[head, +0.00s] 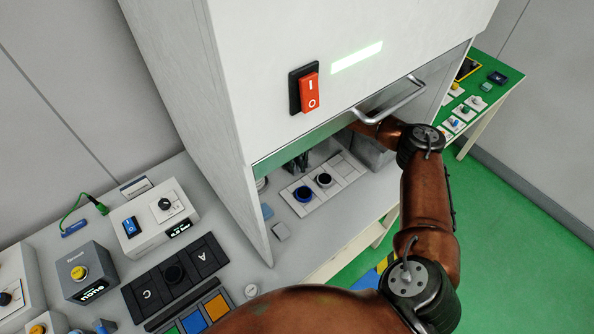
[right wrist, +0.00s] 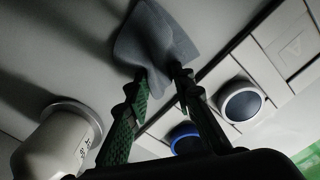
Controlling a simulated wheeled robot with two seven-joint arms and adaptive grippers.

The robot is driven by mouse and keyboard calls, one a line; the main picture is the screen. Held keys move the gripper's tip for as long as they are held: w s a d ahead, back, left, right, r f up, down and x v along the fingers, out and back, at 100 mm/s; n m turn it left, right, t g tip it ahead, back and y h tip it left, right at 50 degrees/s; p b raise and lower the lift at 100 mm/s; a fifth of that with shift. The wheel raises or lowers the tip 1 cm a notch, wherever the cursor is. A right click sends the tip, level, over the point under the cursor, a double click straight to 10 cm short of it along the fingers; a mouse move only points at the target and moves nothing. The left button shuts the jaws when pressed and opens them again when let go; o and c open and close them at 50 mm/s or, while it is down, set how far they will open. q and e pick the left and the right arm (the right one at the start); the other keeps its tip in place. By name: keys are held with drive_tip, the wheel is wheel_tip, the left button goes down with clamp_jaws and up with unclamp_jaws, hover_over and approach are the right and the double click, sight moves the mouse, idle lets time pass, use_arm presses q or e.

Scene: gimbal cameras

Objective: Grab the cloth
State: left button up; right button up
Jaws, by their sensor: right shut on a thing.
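The grey-blue cloth (right wrist: 155,38) is at the top middle of the right wrist view. It is bunched up and spread like a fan just beyond the fingertips. My right gripper (right wrist: 162,76) has its green-padded fingers closed on the near edge of the cloth. In the head view my right arm reaches into the white cabinet, and the dark gripper (head: 297,162) shows only partly below the front panel. I cannot make out the cloth clearly in the head view. My left gripper is not in view.
The raised cabinet front with its handle (head: 389,100) hangs over my right arm. A rack with round-topped vials (head: 324,181) sits inside the cabinet. A white container (right wrist: 62,138) stands left of the fingers in the right wrist view. Control boxes (head: 153,217) crowd the bench at left.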

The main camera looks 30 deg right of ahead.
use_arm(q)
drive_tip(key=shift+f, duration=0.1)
use_arm(e)
drive_tip(key=shift+s+a+f, duration=0.1)
drive_tip(key=shift+a+f, duration=0.2)
drive_tip(key=shift+f, duration=0.25)
clamp_jaws()
drive_tip(key=shift+r, duration=0.1)
use_arm(q)
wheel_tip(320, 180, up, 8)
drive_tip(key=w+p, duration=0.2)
drive_tip(key=p, duration=0.5)
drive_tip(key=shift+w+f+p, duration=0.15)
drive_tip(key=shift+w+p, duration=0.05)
drive_tip(key=shift+p, duration=0.2)
use_arm(e)
wheel_tip(320, 180, up, 12)
drive_tip(key=shift+w+d+r, duration=0.25)
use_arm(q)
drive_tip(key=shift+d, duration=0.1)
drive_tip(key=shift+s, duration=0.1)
